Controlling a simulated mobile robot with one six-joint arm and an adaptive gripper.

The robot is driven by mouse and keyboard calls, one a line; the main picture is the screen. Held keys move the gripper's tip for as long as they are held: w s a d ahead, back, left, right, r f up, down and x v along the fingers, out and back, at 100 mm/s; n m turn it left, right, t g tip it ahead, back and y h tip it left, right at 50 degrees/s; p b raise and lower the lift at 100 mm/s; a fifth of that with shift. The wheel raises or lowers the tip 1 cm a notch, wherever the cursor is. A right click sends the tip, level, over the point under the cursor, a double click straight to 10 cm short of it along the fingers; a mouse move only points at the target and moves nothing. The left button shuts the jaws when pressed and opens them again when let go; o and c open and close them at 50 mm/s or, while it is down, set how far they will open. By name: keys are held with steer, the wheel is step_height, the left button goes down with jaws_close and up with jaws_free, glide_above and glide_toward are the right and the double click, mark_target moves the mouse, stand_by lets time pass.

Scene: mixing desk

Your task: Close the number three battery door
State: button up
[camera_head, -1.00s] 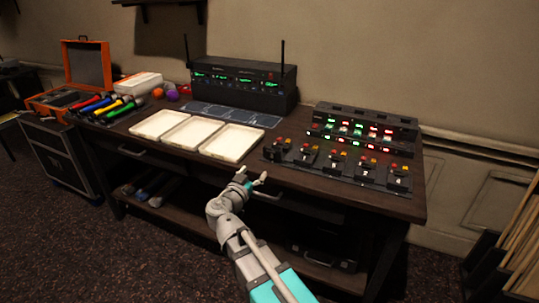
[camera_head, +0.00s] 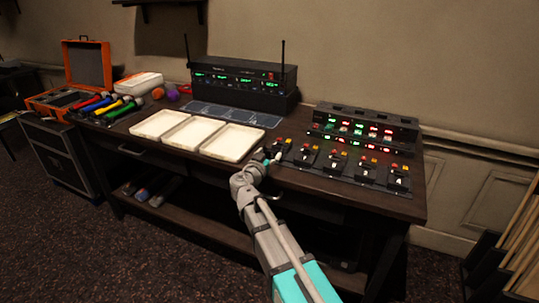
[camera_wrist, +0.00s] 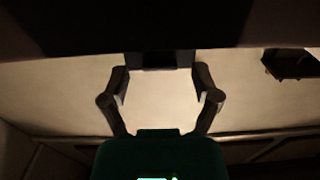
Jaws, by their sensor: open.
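A row of several small dark battery units (camera_head: 335,161) with red and yellow buttons stands on the right part of the desk. Their number marks are too small to read, so I cannot tell which is number three or how its door stands. My gripper (camera_head: 266,160) is at the front edge of the desk, by the leftmost unit, and partly covers it. In the wrist view my gripper (camera_wrist: 160,82) is open, its two fingers wide apart with nothing between them. A dark block (camera_wrist: 158,60) shows beyond the fingers at the top middle.
A rack with red and green lights (camera_head: 365,127) stands behind the units. Three white trays (camera_head: 232,143) lie left of my gripper. A black receiver with two antennas (camera_head: 240,85) stands at the back. The dark desk (camera_head: 400,207) has a bare strip along its front right.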

steer(key=shift+d, duration=0.15)
jaws_close()
stand_by(0.4)
